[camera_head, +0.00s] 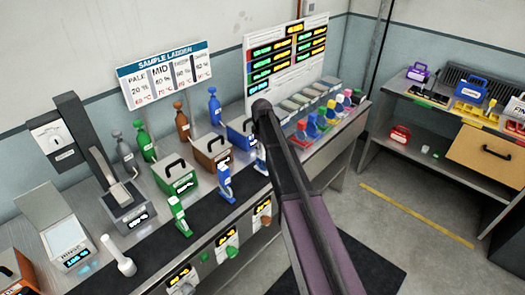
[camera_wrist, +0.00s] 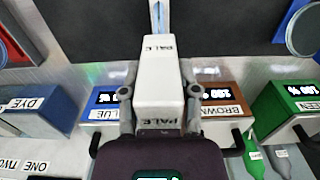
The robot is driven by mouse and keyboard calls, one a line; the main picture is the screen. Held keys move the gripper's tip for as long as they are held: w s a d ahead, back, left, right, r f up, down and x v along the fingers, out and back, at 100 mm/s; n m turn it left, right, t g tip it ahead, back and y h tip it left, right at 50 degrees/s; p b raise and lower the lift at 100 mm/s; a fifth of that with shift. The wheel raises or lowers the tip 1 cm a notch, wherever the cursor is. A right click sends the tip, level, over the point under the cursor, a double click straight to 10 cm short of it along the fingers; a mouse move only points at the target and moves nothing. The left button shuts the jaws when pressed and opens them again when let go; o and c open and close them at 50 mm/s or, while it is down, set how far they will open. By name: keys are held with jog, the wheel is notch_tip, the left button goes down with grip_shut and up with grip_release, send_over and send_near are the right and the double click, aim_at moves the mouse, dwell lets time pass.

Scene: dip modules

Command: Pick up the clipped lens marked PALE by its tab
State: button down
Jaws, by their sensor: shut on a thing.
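The clipped lens marked PALE (camera_wrist: 160,75) shows in the wrist view as a white block with PALE printed on two faces. A thin pale-blue part runs from it to the top edge. My gripper (camera_wrist: 158,92) has its two grey fingers closed on the sides of the white block. The lens itself cannot be made out. In the head view, my dark arm crosses the middle and hides the gripper. I cannot tell how far the block is from the counter.
The wrist view shows a blue box (camera_wrist: 96,108), a brown box (camera_wrist: 228,108), a green box (camera_wrist: 280,108) and a DYE box (camera_wrist: 38,98) close by. In the head view, dippers, bottles and boxes crowd the counter. The floor (camera_head: 415,210) at right is clear.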

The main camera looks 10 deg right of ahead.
jog(key=shift+r+p, duration=1.45)
jog(key=shift+r, duration=0.1)
jog(key=s+a+r+p, duration=0.1)
jog(key=s+a, duration=0.1)
jog(key=s, duration=1.4)
jog(key=shift+r+p, duration=0.3)
jog(key=shift+r, duration=0.05)
